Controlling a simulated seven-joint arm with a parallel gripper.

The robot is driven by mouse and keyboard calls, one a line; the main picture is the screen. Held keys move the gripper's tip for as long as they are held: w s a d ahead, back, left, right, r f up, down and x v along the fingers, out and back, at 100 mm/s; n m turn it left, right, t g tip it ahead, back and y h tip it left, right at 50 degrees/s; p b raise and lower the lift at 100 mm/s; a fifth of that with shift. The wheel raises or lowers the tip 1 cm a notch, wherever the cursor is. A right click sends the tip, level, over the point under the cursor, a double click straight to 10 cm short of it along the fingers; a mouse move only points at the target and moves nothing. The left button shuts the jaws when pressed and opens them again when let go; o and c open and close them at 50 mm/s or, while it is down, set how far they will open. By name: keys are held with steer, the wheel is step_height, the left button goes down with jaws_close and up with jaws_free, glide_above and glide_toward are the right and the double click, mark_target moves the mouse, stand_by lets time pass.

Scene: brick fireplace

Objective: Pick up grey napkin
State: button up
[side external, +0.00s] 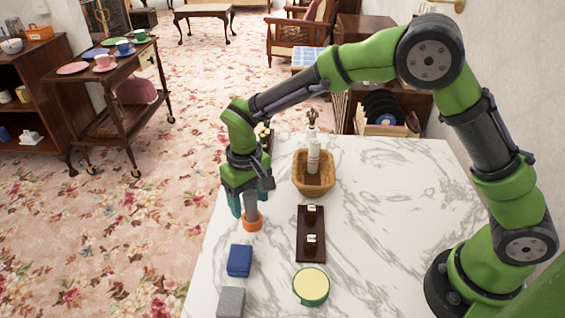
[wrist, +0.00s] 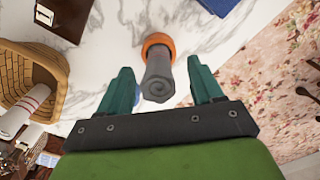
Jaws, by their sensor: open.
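My gripper (wrist: 160,68) is open, with one teal finger on each side of the roll and visible gaps between. In the side view my gripper (side external: 250,198) is over the roll, pointing down. Its fingers partly hide the upper part of the roll.
On the marble counter (side external: 385,215), a blue block-like item (side external: 239,260) and a grey one (side external: 231,302) lie toward the front. A dark tray (side external: 311,245), a round green-rimmed container (side external: 311,287) and a wicker basket with a bottle (side external: 314,182) stand to the right.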

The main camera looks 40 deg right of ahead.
steer(key=shift+f, duration=1.45)
steer(key=c, duration=1.1)
steer(key=shift+r, duration=0.1)
steer(key=shift+c, duration=0.2)
